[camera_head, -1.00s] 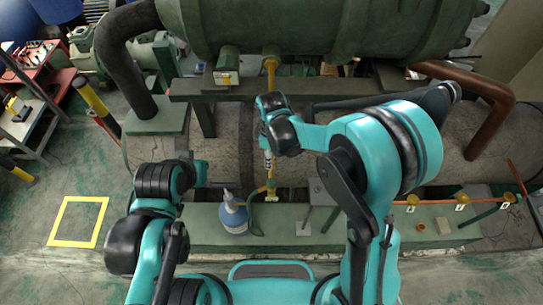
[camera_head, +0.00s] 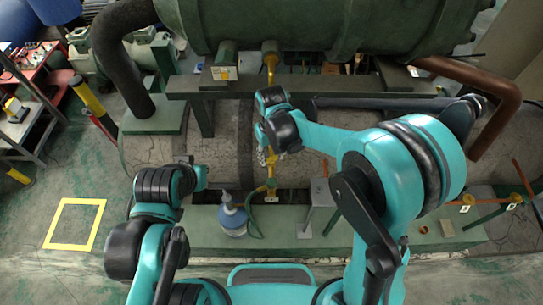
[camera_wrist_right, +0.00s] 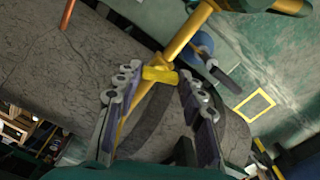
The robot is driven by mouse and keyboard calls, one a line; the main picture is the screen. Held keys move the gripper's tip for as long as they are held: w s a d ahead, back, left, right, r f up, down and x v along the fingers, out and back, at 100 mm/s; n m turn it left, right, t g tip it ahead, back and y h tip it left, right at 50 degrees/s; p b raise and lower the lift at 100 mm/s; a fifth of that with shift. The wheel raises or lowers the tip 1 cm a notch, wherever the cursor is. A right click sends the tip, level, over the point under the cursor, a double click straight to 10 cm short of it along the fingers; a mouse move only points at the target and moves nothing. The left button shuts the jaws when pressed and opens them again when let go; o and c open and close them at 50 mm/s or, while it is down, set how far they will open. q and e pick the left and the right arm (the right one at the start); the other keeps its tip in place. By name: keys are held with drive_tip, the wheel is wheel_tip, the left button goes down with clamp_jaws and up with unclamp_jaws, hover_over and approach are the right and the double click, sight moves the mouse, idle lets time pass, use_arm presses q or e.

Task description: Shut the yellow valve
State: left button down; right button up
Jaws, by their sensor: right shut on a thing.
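The yellow valve's handle (camera_wrist_right: 158,74) shows in the right wrist view, on a yellow pipe (camera_wrist_right: 188,32). My right gripper (camera_wrist_right: 158,92) is around the handle, with one finger on each side, shut on it. In the head view the right gripper (camera_head: 268,158) is at the upright yellow pipe (camera_head: 270,65), below the big green tank. Its wrist and fingers hide most of the valve there. My left arm is bent at the lower left of the head view; its gripper fingers are hidden.
A blue bottle with a pale top (camera_head: 232,215) stands on the green ledge (camera_head: 190,232), left of the lower yellow fitting (camera_head: 271,190). A grey plate-like tool (camera_head: 320,191) stands right of it. The green tank (camera_head: 310,25) overhangs behind. A yellow floor square (camera_head: 75,224) lies left.

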sight(272, 158)
drive_tip(key=m+b, duration=0.1)
drive_tip(key=m, duration=0.3)
drive_tip(key=shift+m, duration=0.3)
idle(0.5)
drive_tip(key=o, duration=1.2)
drive_tip(key=shift+c, duration=0.2)
drive_tip(key=shift+r, duration=0.15)
wheel_tip(272, 158, up, 12)
drive_tip(key=shift+d, duration=0.1)
